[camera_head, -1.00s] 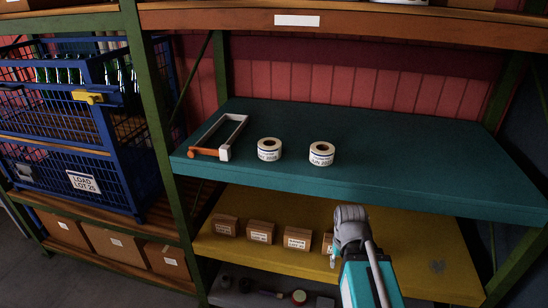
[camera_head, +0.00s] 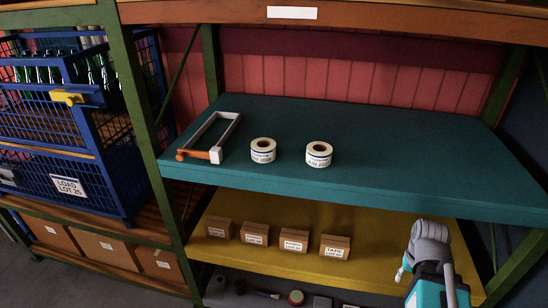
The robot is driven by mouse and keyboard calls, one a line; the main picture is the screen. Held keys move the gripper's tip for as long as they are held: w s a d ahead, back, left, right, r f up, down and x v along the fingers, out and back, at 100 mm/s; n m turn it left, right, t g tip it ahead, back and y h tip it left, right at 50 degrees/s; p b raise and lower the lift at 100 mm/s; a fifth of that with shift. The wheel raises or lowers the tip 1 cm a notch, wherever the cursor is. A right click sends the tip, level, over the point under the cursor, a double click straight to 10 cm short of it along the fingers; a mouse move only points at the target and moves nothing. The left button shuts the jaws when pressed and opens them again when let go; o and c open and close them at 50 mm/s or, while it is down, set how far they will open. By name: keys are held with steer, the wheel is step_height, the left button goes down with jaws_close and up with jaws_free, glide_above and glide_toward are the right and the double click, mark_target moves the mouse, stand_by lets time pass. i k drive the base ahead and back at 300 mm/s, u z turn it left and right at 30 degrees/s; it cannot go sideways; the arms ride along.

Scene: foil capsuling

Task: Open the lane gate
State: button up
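I cannot make out a lane gate for certain in the head view. A blue wire cage (camera_head: 100,165) stands at the left, with a yellow latch (camera_head: 68,97) on its upper front and green bottles inside. My arm (camera_head: 430,250), teal and grey, rises at the lower right, in front of the yellow shelf. My gripper's fingers are not seen.
The teal shelf (camera_head: 400,165) holds a frame with an orange handle (camera_head: 195,155) and two label rolls (camera_head: 262,150) (camera_head: 318,154). Small cartons (camera_head: 255,233) line the yellow shelf (camera_head: 375,262). Green posts (camera_head: 135,120) separate the bays. The teal shelf's right side is clear.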

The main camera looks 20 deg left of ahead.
mark_target(182, 152)
steer(key=z, duration=0.3)
steer(key=k, duration=1.05)
steer(key=u, duration=1.1)
steer(key=i, duration=0.85)
steer(key=u, duration=0.05)
